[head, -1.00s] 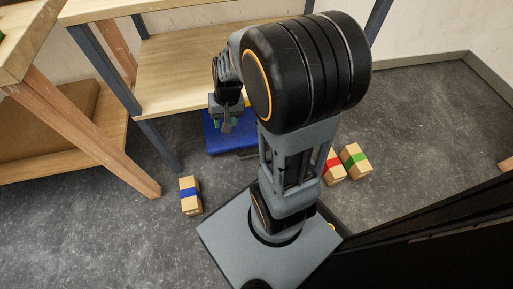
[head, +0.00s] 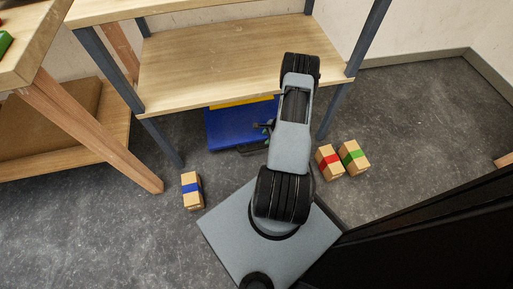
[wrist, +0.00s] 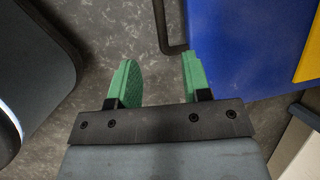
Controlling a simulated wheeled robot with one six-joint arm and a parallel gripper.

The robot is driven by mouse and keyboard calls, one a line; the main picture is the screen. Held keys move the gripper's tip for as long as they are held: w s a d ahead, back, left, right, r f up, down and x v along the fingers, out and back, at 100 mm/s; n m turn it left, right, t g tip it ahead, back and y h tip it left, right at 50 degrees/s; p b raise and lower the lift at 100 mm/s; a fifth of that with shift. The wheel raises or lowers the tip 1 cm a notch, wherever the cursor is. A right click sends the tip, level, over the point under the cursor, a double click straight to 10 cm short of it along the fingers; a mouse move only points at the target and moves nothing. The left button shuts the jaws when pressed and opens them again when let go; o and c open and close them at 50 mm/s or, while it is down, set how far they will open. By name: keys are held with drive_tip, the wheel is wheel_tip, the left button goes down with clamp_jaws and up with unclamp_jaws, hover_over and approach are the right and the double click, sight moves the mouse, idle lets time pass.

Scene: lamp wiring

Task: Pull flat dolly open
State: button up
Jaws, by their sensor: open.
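The flat dolly (head: 228,126) is a blue, low platform on the floor under the wooden shelf, with a yellow part at its back. It also fills the upper right of the wrist view (wrist: 235,45). A dark bent bar (wrist: 163,28), apparently its handle, stands out from its side. My gripper (wrist: 160,70) has two green fingers spread apart with nothing between them. The bar lies just beyond the gap between the fingertips, nearer the right finger. In the head view my gripper (head: 268,126) is small and partly hidden by my arm, at the dolly's right front.
The wooden shelf (head: 200,80) on grey legs overhangs the dolly. A wooden table (head: 90,120) stands left. A blue-banded box (head: 191,190) lies on the floor in front; red-banded (head: 329,162) and green-banded (head: 353,157) boxes lie to the right. Floor between the dolly and my base is open.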

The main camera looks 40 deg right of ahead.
sight(256, 148)
drive_tip(key=b+x, duration=0.5)
drive_tip(key=x, duration=0.8)
drive_tip(key=shift+f, duration=0.3)
clamp_jaws()
